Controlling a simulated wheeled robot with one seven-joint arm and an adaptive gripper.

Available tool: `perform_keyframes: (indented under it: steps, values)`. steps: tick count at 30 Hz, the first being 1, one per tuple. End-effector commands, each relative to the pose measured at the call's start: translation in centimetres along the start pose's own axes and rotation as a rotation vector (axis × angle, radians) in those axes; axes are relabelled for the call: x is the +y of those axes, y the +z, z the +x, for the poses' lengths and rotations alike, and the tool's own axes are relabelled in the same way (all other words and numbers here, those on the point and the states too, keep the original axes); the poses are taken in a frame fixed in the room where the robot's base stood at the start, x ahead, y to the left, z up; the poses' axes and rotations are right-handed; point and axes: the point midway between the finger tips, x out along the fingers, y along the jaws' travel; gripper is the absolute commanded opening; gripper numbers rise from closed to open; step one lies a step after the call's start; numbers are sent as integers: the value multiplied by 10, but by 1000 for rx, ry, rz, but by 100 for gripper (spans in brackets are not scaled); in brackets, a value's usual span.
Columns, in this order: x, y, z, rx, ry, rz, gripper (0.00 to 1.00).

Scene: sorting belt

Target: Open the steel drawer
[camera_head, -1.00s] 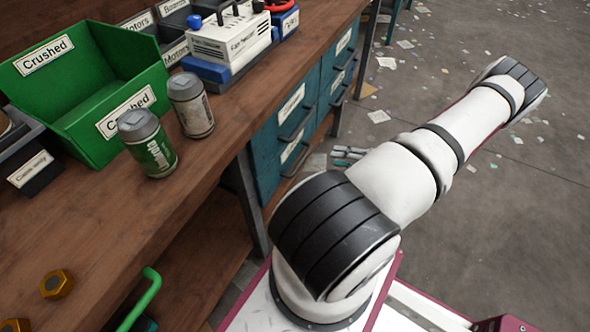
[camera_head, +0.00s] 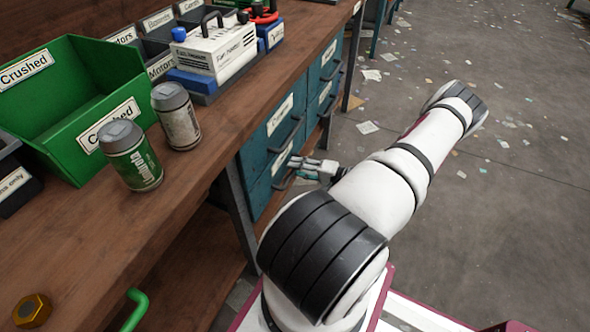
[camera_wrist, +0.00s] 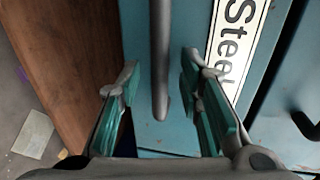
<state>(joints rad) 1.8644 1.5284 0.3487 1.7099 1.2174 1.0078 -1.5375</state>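The steel drawer (camera_wrist: 190,22) is teal, with a white label (camera_wrist: 237,45) reading "Steel" in the wrist view. Its dark grey bar handle (camera_wrist: 160,60) runs down the middle of that view. My gripper (camera_wrist: 161,72) is open, with one teal-padded finger on each side of the handle. Gaps show between both fingers and the bar. In the head view my gripper (camera_head: 308,165) is at the front of the teal drawer unit (camera_head: 262,190), by a lower handle. The drawer labels are too small to read there.
Two cans, a green one (camera_head: 132,155) and a grey one (camera_head: 177,117), stand on the wooden bench (camera_head: 110,225) by a green "Crushed" bin (camera_head: 75,125). The bench leg (camera_head: 238,215) is left of the drawers. Open floor with paper scraps lies to the right.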

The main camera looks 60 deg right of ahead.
Motion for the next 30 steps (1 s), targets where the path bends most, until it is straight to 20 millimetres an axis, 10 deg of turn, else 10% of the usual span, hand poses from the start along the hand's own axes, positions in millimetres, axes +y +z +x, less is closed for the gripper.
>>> perform_keyframes:
  steps: [13, 18, 30]
  values:
    - [0, 0, 12, 0, 1, 0, 33]
    - [0, 0, 12, 0, 1, 0, 0]
    - [3, 0, 2, 1, 3, 0, 0]
